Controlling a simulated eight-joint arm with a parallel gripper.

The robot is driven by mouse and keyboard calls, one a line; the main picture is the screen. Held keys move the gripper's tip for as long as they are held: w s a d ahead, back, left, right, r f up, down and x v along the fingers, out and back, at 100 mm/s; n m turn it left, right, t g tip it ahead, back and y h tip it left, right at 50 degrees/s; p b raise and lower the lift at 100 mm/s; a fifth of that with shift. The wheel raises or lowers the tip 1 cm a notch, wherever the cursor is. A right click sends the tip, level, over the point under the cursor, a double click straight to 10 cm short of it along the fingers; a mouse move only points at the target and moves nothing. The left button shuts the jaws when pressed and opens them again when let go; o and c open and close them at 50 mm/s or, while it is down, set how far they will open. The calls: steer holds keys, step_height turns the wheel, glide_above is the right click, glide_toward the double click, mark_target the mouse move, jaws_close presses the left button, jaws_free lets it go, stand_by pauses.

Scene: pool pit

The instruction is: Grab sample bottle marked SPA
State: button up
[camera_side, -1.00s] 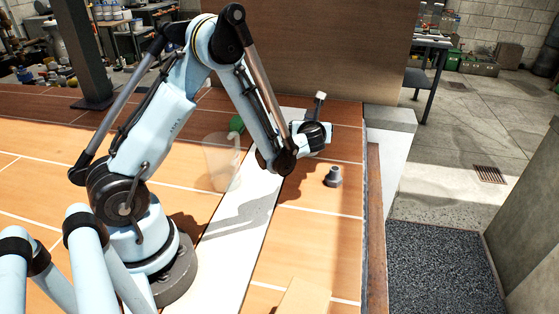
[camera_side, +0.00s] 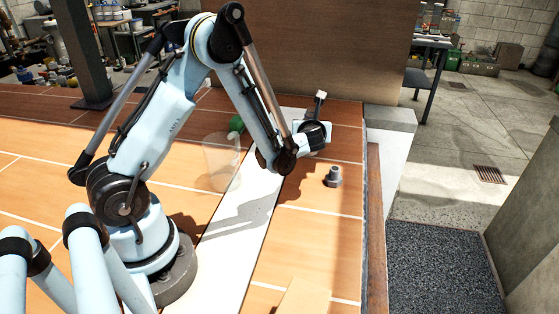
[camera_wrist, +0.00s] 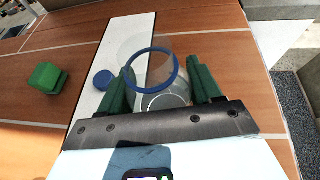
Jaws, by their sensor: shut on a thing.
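My gripper (camera_wrist: 156,72) has two green fingers in the wrist view. They are shut on a clear bottle (camera_wrist: 165,99) with a blue ring (camera_wrist: 176,66) around its top, one finger at each side. I cannot read any SPA mark on it. In the side view the fingers and the held bottle are hidden behind my wrist and forearm. A round blue cap-like disc (camera_wrist: 102,79) lies just left of the left finger in the wrist view.
A clear, cup-like container (camera_side: 220,163) stands left of my forearm in the side view, near a green object (camera_side: 236,123). A green block (camera_wrist: 47,78) shows in the wrist view. A grey bolt-like piece (camera_side: 333,176) is near the right edge. The front boards are mostly clear.

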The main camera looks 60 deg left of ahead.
steer(key=shift+r, duration=1.3)
steer(key=s+d+r, duration=0.2)
steer(key=d+r, duration=0.6)
steer(key=d, duration=0.3)
steer(key=shift+s+d, duration=0.15)
steer(key=shift+r, duration=0.1)
stand_by(0.4)
